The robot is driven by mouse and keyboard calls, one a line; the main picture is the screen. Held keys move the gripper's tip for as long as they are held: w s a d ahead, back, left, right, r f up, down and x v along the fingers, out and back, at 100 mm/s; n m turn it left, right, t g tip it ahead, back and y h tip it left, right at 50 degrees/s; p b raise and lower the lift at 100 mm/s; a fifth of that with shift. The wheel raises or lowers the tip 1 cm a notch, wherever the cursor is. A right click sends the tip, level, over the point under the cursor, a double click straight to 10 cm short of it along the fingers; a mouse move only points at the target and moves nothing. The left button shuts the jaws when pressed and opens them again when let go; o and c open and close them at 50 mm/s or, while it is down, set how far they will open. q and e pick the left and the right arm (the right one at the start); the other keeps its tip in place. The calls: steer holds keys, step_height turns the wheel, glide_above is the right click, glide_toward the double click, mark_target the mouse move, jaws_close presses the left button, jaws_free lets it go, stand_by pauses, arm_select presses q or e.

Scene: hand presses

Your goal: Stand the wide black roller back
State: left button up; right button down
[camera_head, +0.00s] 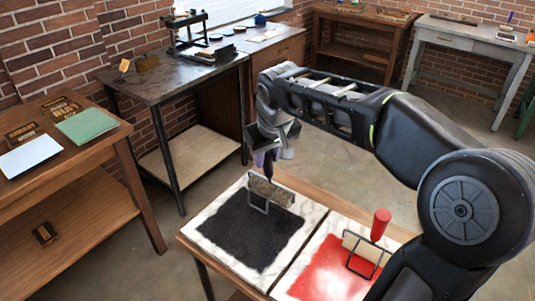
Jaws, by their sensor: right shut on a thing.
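The wide black roller (270,191) is at the far edge of the black ink patch (250,238), which covers most of a white marble slab (205,222). Its wire frame stands at the near side of the roller, and its dark handle points up. My right gripper (268,161) is above the roller, shut on the handle; its fingers hide most of the handle. I cannot tell whether the roller touches the slab. My left gripper is not in view.
A wooden table (120,133) with paper stacks is at left. A dark metal table (165,85) with a press (190,38) is behind. Open floor lies between.

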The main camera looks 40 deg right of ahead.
steer(key=shift+f+b, duration=0.85)
steer(key=shift+f, duration=0.6)
steer(key=c, duration=0.6)
jaws_free()
steer(key=p+v, duration=0.5)
steer(key=v, duration=0.4)
stand_by(0.3)
stand_by(0.6)
